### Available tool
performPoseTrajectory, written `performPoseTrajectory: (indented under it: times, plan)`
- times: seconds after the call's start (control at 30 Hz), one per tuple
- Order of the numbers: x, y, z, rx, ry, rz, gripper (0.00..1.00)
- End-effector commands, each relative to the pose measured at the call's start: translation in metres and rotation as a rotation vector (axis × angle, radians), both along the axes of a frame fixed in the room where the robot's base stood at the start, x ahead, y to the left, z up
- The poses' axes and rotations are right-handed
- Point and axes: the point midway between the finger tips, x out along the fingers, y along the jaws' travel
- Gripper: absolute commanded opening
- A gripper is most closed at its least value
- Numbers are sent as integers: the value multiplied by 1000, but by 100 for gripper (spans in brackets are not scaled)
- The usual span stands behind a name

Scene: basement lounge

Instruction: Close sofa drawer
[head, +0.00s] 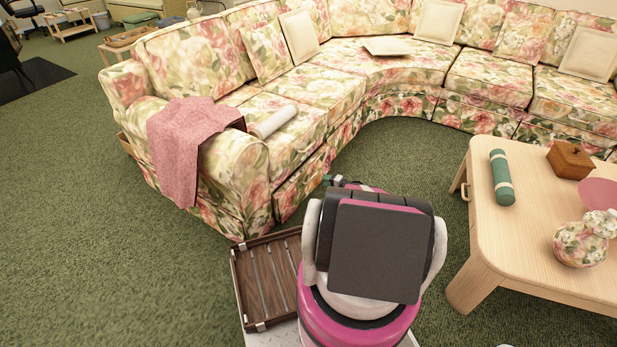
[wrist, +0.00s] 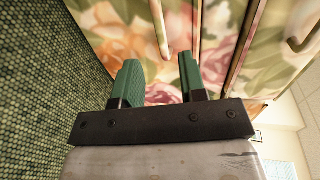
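The floral sofa (head: 225,170) has fabric-covered drawer fronts along its base. One front (head: 300,188) shows below the seat, left of my gripper (head: 330,181); my arm hides part of this area in the head view. In the wrist view, a floral drawer front (wrist: 120,30) with a slim pale handle (wrist: 159,28) is close ahead of my gripper (wrist: 159,66). The two green fingers are apart with nothing between them. Wood-coloured edges (wrist: 245,45) show along a gap right of this front. How far the drawer stands out is unclear.
A light wooden coffee table (head: 520,240) stands to my right, holding a green roll (head: 502,178), a wooden box (head: 570,160) and a floral vase (head: 580,244). A pink throw (head: 185,150) hangs over the sofa arm. Green carpet (head: 90,240) at the left is clear.

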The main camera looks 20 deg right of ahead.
Motion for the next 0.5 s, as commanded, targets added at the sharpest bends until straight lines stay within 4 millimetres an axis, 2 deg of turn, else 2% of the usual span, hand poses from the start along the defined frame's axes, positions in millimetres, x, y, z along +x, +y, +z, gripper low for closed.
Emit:
performPoseTrajectory:
  times: [0.3,0.5]
  plan:
    - [45,34,-12,0,1,3,38]
    - [65,50,-17,-1,2,2,38]
